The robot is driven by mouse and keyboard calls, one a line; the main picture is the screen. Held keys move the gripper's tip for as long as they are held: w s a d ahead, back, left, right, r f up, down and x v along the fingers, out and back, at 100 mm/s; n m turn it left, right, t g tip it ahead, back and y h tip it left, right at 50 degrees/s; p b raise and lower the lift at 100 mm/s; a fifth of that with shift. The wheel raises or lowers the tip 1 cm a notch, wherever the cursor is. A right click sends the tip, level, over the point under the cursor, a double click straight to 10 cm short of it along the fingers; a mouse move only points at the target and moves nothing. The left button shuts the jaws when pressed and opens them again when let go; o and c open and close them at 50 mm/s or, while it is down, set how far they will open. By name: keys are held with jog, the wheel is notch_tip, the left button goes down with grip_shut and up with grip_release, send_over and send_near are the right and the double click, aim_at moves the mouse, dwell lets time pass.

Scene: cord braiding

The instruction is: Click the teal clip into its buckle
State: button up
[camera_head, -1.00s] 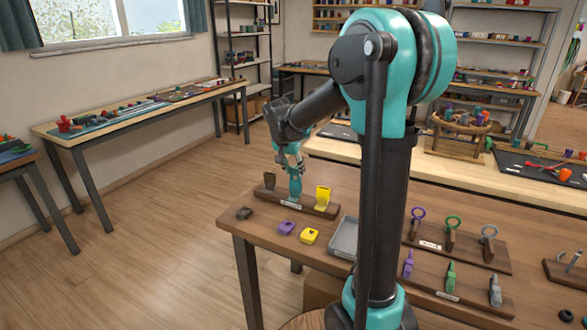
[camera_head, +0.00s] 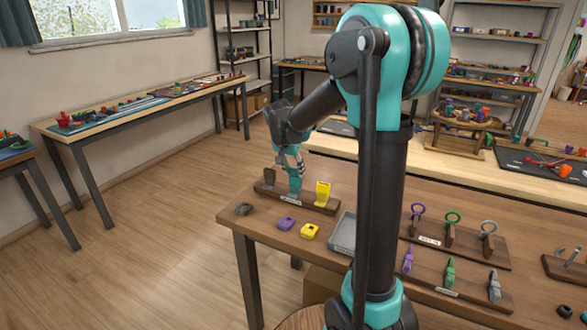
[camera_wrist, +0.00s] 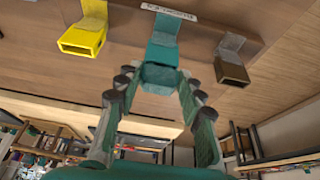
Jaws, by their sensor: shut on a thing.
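My gripper (camera_head: 292,163) is at the buckle stand (camera_head: 322,208), with its fingers pointing at the middle teal buckle (camera_head: 295,186). In the wrist view the fingers (camera_wrist: 158,79) are closed on both sides of the teal clip (camera_wrist: 160,83). The clip lines up with the teal buckle (camera_wrist: 164,36) and meets its mouth. I cannot tell how deep the clip sits in the buckle. In the head view, clip and buckle blend into one teal shape. A yellow buckle (camera_head: 323,193) and a dark brown buckle (camera_head: 269,177) stand on either side.
Brown (camera_head: 243,209), purple (camera_head: 286,223) and yellow (camera_head: 309,231) clips lie loose in front of the stand. A grey tray (camera_head: 343,236) lies to their right. Further right are racks with rings (camera_head: 453,245) and coloured clasps (camera_head: 450,273). The table's left end is close by.

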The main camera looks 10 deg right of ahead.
jog(key=shift+f, duration=0.2)
jog(key=o, duration=1.6)
jog(key=shift+r, duration=0.15)
jog(key=shift+v, duration=2.9)
